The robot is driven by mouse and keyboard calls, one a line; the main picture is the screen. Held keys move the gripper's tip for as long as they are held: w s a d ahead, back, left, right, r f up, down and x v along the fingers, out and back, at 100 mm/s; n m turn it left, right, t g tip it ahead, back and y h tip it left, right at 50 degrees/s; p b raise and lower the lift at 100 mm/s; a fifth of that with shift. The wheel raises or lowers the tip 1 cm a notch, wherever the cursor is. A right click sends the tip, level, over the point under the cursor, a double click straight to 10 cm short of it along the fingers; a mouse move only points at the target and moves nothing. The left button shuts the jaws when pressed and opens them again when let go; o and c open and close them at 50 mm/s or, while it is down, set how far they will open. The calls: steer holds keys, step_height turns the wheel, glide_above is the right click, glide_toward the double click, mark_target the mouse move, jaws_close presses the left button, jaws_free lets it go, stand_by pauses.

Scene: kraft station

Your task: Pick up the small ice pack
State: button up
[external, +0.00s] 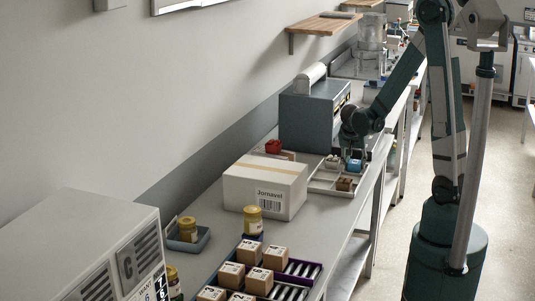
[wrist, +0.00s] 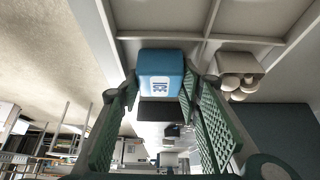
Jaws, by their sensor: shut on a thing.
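The small ice pack (wrist: 161,64) is a blue block with a white printed label, seen between my two fingers in the wrist view. In the external view the blue ice pack (external: 354,166) is at the right part of the light divided tray (external: 322,186), under my gripper (external: 352,153). My gripper (wrist: 160,88) is shut on the ice pack, with a green ribbed finger on each side. I cannot tell whether the pack touches the tray floor.
In the tray, a whitish piece (external: 332,161) and a brown block (external: 344,184) sit near the pack. A cardboard box (external: 262,187) stands in front of the tray. A grey machine (external: 312,117) stands behind it, with a red item (external: 273,146) at left.

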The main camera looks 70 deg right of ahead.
mark_target(355, 161)
steer(key=shift+r, duration=0.1)
steer(key=shift+r+p, duration=1.05)
steer(key=shift+r, duration=3.85)
